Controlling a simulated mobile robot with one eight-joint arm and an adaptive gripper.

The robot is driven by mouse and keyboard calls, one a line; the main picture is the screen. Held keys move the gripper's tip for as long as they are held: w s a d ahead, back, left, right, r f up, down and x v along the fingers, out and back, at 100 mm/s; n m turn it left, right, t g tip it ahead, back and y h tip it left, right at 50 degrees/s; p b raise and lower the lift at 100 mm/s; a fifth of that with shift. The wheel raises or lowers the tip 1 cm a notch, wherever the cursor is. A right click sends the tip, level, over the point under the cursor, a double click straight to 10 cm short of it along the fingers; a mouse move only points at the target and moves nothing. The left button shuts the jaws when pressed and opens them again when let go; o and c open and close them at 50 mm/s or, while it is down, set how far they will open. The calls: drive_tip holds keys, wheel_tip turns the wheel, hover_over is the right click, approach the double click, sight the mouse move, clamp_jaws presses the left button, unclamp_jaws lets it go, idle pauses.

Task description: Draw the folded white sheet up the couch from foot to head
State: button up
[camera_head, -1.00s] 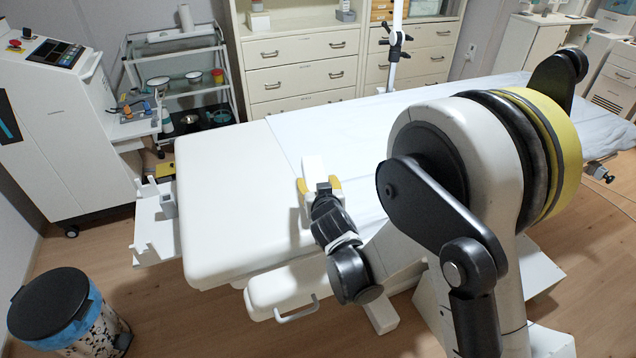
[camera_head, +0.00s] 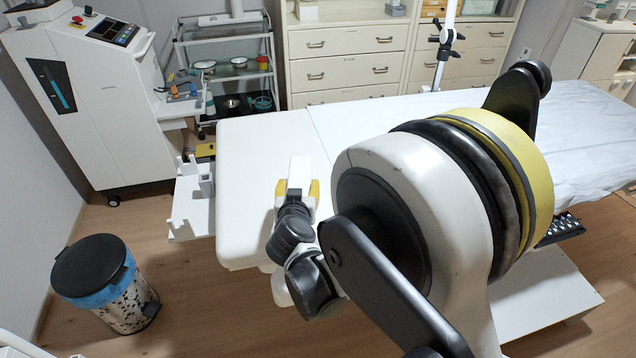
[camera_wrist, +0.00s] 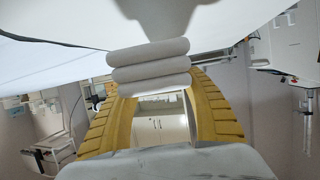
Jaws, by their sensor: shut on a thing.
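The white sheet (camera_head: 368,112) lies along the couch (camera_head: 255,160), with a faint straight edge near the left part and wrinkles at the right end. My gripper (camera_head: 298,188) is over the near side of the couch's left part, left of that edge. Its yellow fingers are shut on a white layered piece (camera_head: 299,170), seemingly the folded sheet. In the wrist view the stacked rounded folds (camera_wrist: 150,62) sit between the yellow fingers (camera_wrist: 155,105). How the held piece joins the spread sheet cannot be told. My arm hides the couch's near middle.
A patterned bin (camera_head: 108,285) stands on the floor at left. A white console (camera_head: 85,100), a trolley (camera_head: 225,70) and drawers (camera_head: 350,45) stand behind the couch. A white bracket (camera_head: 190,205) juts from its left end. The floor between bin and couch is clear.

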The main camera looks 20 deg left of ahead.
drive_tip(key=s+a, duration=0.2)
drive_tip(key=a, duration=0.2)
drive_tip(key=s+a, duration=0.3)
drive_tip(key=a, duration=0.1)
drive_tip(key=s+a, duration=0.3)
drive_tip(key=a, duration=0.1)
drive_tip(key=shift+f, duration=0.2)
idle(0.9)
